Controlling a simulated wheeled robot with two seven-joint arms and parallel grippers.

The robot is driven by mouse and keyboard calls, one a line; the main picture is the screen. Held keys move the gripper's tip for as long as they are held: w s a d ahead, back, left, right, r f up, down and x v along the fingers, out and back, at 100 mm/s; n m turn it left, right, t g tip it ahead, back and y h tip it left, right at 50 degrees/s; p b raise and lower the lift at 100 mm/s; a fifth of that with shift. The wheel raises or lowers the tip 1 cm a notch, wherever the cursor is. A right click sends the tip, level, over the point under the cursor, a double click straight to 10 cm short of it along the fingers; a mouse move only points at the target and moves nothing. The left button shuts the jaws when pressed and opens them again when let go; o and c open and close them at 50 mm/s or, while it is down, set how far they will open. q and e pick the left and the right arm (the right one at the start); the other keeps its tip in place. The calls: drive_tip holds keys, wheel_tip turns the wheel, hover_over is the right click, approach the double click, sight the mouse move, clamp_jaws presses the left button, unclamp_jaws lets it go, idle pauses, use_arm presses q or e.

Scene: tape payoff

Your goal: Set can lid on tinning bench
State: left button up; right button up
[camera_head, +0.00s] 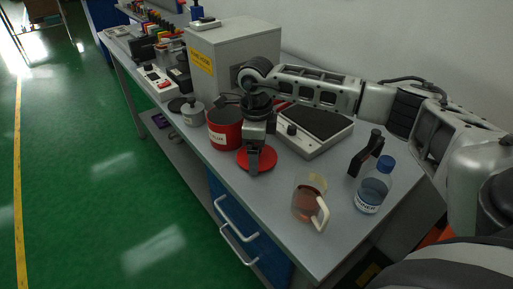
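The round red can lid (270,162) is low over the tinning bench (235,186), flat or nearly so, beside the red can (218,141). I cannot tell whether it touches the bench top. The can is upright with its top uncovered. My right gripper (254,168) points down over the middle of the lid and hides part of it. Its fingers look close together, but I cannot see whether they are shut on the lid. My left gripper is not in view.
A grey fume hood box (232,62) stands behind the can. A dark-topped device (316,124) is right of my gripper. A glass jug (305,200) and a blue-capped bottle (373,188) stand near the right end. Small pots (193,115) sit left of the can.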

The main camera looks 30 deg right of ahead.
drive_tip(key=shift+f, duration=0.25)
drive_tip(key=o, duration=0.7)
drive_tip(key=shift+r+p, duration=2.25)
drive_tip(key=shift+r, duration=1.3)
drive_tip(key=shift+f, duration=0.15)
wheel_tip(320, 180, down, 7)
drive_tip(key=b, duration=0.5)
